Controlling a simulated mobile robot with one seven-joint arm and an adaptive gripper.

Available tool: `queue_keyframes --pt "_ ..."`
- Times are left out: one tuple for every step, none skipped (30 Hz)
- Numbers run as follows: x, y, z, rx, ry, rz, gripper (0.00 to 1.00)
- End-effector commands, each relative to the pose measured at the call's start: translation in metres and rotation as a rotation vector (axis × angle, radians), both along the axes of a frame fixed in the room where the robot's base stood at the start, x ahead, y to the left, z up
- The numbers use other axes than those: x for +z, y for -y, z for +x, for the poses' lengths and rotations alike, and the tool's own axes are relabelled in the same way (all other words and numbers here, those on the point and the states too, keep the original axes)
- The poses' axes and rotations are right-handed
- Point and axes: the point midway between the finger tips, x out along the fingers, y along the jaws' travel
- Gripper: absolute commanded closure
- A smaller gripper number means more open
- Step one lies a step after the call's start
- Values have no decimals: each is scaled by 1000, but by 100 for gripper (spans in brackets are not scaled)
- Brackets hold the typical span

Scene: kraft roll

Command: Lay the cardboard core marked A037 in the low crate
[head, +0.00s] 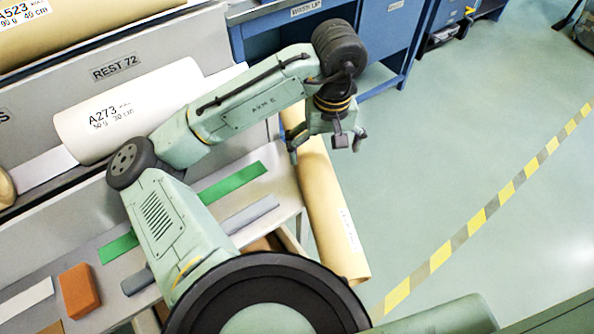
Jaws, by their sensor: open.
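My gripper (328,146) is open and empty in the upper middle, with its fingers spread and pointing down. Below it, a long tan roll or tube (335,215) slants along the right end of the grey bench, its upper part partly hidden by the gripper. It has a small white label that is too small to read, so I cannot tell whether it is the core A037. No mark A037 is readable anywhere. I cannot make out a low crate. A tan wooden edge (291,241) shows beside my arm, mostly hidden.
A white roll marked A273 (140,106) lies on the rest labelled REST 72. A tan roll marked A523 (90,24) lies above it. Green strips (232,183) and an orange block (78,290) lie on the bench. Open floor (430,150) with a striped line (470,227) spreads right.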

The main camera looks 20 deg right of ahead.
Motion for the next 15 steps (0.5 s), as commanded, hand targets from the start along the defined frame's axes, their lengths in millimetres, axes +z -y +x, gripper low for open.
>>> queue_keyframes --pt "1 3 -2 32 -4 -5 0" --pt "0 5 -3 49 -6 -6 0" --pt "-2 5 -4 65 -7 -7 0" --pt "-5 6 -4 73 -8 -8 0" --pt "-9 6 -4 77 -9 -8 0" --pt "-15 5 -4 80 -10 -6 0" --pt "-20 5 -4 81 -10 -6 0" --pt "-25 5 -4 80 -10 -6 0" --pt "-32 5 -4 79 -9 -7 0" --pt "-36 5 -3 79 -9 -6 0" --pt "-41 5 -3 79 -9 -7 0" --pt "-46 5 -3 79 -8 -7 0" --pt "-49 5 -3 79 -8 -7 0" --pt "-52 5 -3 78 -8 -7 0" --pt "-54 5 -3 78 -8 -7 0"
